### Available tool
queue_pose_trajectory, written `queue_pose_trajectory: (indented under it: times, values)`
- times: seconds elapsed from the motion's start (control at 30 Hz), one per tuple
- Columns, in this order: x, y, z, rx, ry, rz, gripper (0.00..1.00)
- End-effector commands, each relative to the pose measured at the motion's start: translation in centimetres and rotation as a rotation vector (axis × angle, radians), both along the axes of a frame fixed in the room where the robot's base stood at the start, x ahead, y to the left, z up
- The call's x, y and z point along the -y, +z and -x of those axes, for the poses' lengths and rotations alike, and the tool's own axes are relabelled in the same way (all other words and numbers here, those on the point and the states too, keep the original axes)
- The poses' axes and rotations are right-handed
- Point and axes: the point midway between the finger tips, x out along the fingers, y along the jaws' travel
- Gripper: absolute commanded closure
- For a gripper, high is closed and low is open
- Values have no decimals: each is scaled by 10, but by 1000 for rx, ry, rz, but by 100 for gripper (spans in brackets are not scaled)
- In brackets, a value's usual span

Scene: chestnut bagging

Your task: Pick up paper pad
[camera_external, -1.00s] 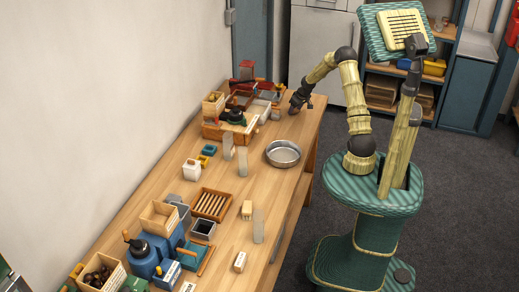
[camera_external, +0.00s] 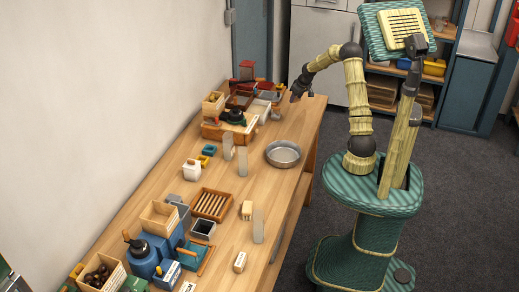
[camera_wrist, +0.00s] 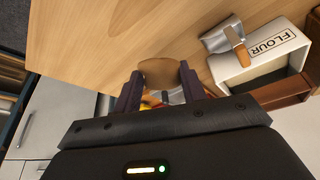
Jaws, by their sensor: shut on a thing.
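My gripper (camera_external: 296,95) is over the far right end of the wooden table in the external view. In the wrist view its two dark fingers (camera_wrist: 160,74) are closed on a round tan-brown piece (camera_wrist: 160,70), which looks like the paper pad. The pad is too small to make out in the external view.
A white FLOUR bin (camera_wrist: 261,58) and a metal scoop with a wooden handle (camera_wrist: 223,38) are to the right in the wrist view. A round metal pan (camera_external: 283,153) stands nearer on the table (camera_external: 190,150). Bare wood surrounds the pan.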

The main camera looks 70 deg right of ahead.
Motion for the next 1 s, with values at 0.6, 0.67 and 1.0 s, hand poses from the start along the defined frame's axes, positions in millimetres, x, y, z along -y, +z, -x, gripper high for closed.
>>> queue_pose_trajectory:
  times: [0.6,0.67,1.0]
  values:
    - [0,30,0,0,0,0,80]
    - [0,30,0,0,0,0,80]
    - [-1,30,0,0,4,-1,80]
